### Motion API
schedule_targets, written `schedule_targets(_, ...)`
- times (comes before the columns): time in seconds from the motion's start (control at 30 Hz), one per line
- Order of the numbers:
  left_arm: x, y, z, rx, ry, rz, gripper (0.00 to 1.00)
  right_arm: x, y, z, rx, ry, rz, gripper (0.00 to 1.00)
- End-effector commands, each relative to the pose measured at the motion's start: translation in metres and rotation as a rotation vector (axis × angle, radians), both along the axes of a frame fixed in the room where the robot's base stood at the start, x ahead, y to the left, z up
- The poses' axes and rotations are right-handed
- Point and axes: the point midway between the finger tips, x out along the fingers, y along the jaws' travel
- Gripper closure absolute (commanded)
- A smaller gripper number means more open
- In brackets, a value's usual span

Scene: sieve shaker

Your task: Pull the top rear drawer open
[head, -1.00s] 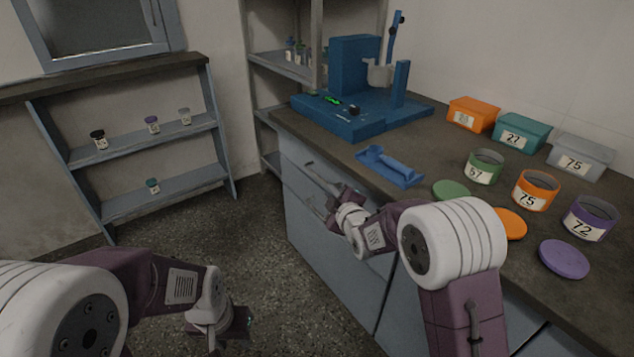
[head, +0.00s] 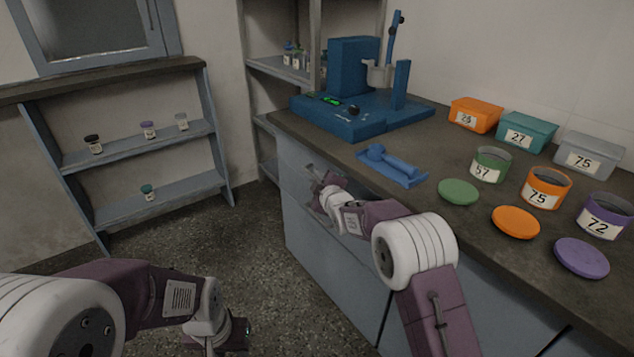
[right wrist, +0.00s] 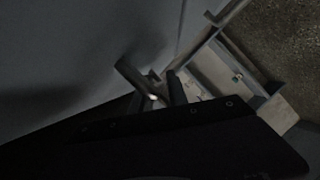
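The top rear drawer (head: 291,166) is the upper blue-grey front at the far end of the bench cabinet. It looks closed. My right gripper (head: 318,178) is at its handle, which it largely covers in the head view. In the right wrist view a dark bar (right wrist: 137,80) and a second dark piece (right wrist: 175,88) stand close together against the grey front. I cannot tell which is finger and which is handle, or whether the grip is closed. My left gripper (head: 243,332) hangs low over the floor, its fingers unclear.
A low shelf (head: 180,190) with small jars stands at left. The floor (head: 265,260) before the cabinet is clear.

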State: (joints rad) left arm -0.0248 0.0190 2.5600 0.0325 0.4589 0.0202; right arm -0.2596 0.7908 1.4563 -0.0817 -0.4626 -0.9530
Motion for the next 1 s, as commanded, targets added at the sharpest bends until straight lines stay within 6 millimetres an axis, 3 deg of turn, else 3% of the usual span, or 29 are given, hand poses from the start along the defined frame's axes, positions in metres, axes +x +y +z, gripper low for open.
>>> schedule_targets(0.17, 0.0001, 0.0000, 0.0003, 0.000, 0.000, 0.000, 0.64, 0.0002, 0.0001, 0.0005, 0.000, 0.000, 0.000, 0.80)
schedule_targets(0.2, 0.0001, 0.0000, 0.0003, 0.000, 0.000, 0.000, 0.64, 0.0002, 0.0001, 0.0005, 0.000, 0.000, 0.000, 0.83)
schedule_targets(0.27, 0.0001, 0.0000, 0.0003, 0.000, 0.000, 0.000, 0.64, 0.0001, -0.0001, 0.0005, 0.000, 0.000, 0.000, 1.00)
schedule_targets(1.0, 0.0000, 0.0000, 0.0002, 0.000, 0.000, 0.000, 0.64, -0.0002, -0.0002, -0.0001, 0.001, 0.000, 0.000, 1.00)
